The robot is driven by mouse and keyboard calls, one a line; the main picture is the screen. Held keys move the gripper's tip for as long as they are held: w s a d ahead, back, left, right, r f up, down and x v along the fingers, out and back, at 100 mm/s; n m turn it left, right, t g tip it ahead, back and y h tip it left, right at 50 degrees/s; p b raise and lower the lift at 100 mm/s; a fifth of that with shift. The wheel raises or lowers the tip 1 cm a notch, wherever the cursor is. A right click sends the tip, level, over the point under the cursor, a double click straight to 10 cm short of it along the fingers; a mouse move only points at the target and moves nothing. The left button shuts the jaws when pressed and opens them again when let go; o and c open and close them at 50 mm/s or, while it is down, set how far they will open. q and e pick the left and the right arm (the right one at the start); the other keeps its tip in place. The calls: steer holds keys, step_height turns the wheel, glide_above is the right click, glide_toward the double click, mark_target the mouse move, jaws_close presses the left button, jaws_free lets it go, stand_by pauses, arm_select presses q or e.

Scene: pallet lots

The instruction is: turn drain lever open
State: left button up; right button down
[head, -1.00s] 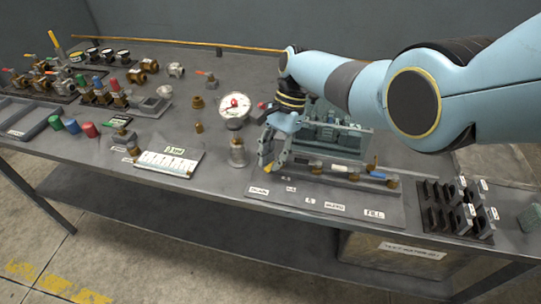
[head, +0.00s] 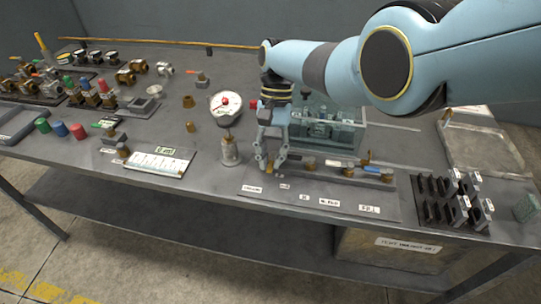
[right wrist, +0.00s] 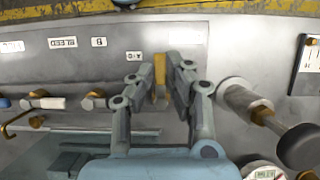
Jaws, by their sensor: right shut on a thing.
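The valve panel (head: 320,205) lies at the front of the bench with a row of small valves and white labels. My right gripper (head: 270,166) points down at the panel's left end, near the leftmost label (head: 251,189). In the right wrist view, my right gripper (right wrist: 160,88) is shut on a yellow lever (right wrist: 160,68) that stands between its fingertips. The lever's base is partly hidden by the fingers. The labels appear upside down there, and I cannot read all of them. My left gripper is not in view.
A pressure gauge (head: 226,104) on a stand is close to the left of my right gripper. A clear tank (head: 345,128) stands behind the valves. Black slotted racks (head: 450,205) stand at the right. A white chart (head: 158,163) lies to the left.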

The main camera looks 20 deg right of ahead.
steer(key=c, duration=1.3)
jaws_free()
steer(key=shift+c, duration=0.2)
steer(key=shift+r, duration=0.15)
steer(key=v, duration=1.1)
steer(key=shift+w+r, duration=0.15)
steer(key=shift+r, duration=0.2)
steer(key=shift+d, duration=0.1)
